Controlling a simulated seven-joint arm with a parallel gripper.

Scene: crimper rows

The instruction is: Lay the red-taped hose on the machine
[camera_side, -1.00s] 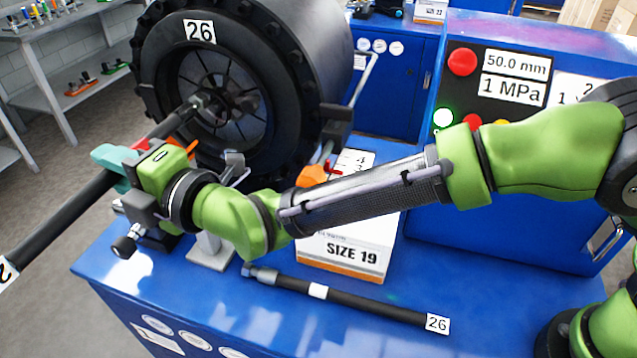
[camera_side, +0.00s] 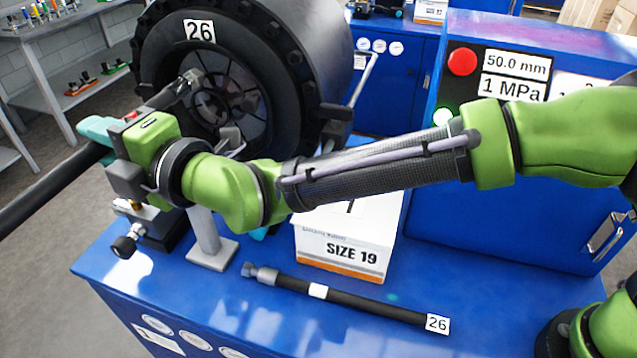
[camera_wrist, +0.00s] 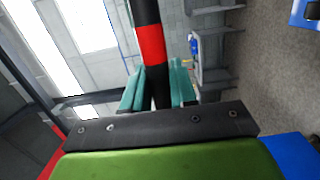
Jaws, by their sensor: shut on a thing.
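My gripper (camera_side: 103,132), with teal fingers, is shut on the black red-taped hose (camera_side: 45,187). In the wrist view the hose passes between the fingers (camera_wrist: 160,90), with its red tape (camera_wrist: 151,45) just beyond them. In the side view the hose slants from the lower left edge up to its metal end fitting (camera_side: 188,84). That end appears in front of the left part of the opening of the black crimping machine (camera_side: 300,95), labelled 26. I cannot tell the gap in depth. The hose is clear of the blue bench.
A white-taped hose (camera_side: 370,305) tagged 26 lies along the bench front (camera_side: 180,290). A SIZE 19 box (camera_side: 345,240) stands behind it. A grey stand (camera_side: 212,248) and a small valve fitting (camera_side: 125,245) are below my wrist. A control panel (camera_side: 500,75) is at right.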

